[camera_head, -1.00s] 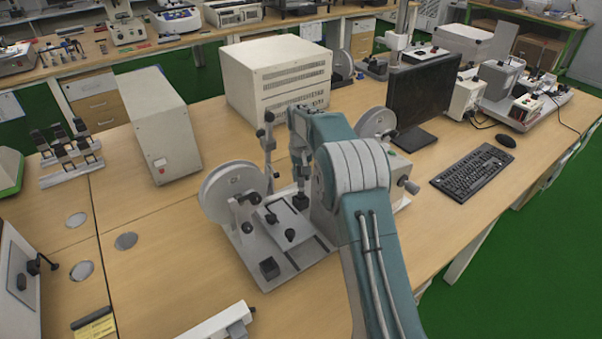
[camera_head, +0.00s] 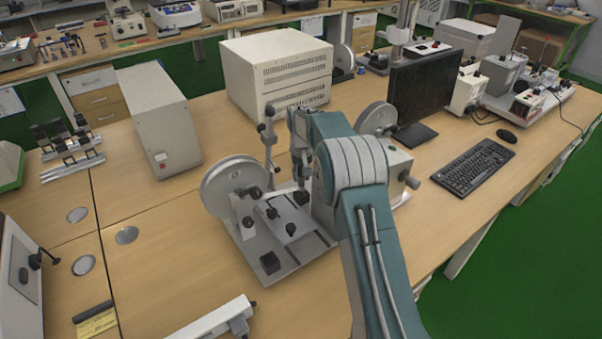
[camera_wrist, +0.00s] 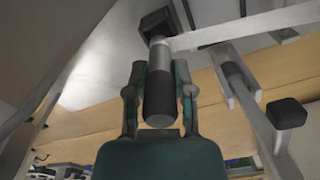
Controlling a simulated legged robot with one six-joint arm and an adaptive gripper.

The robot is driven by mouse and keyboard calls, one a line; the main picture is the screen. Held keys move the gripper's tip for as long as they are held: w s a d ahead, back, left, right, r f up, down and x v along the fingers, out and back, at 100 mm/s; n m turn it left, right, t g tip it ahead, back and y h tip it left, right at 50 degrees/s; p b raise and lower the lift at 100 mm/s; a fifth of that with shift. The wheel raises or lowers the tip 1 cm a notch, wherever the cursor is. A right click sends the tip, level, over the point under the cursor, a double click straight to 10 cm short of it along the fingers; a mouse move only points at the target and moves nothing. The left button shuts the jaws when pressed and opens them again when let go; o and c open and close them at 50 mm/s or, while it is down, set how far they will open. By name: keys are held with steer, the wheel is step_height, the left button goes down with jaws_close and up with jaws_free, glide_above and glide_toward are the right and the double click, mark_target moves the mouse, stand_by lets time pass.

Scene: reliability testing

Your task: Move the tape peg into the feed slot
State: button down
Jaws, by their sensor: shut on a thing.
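The tape peg (camera_wrist: 159,98) shows in the wrist view as a dark cylinder with a silver band. My gripper (camera_wrist: 160,72) has its two teal fingers on either side of the peg, shut on it. Above the peg in that view is a black square block (camera_wrist: 157,22); I cannot tell whether it is part of the peg or of the machine. In the head view my gripper (camera_head: 302,172) points down over the tape machine (camera_head: 290,262), near its right side. The peg is too small to pick out there. I cannot clearly identify the feed slot.
A monitor (camera_head: 422,88) and keyboard (camera_head: 474,167) stand further right. A large beige box (camera_head: 290,70) is behind.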

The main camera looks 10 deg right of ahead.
steer(key=shift+f, duration=0.3)
steer(key=shift+f, duration=0.2)
stand_by(0.4)
steer(key=shift+c, duration=2)
jaws_free()
steer(key=o, duration=0.4)
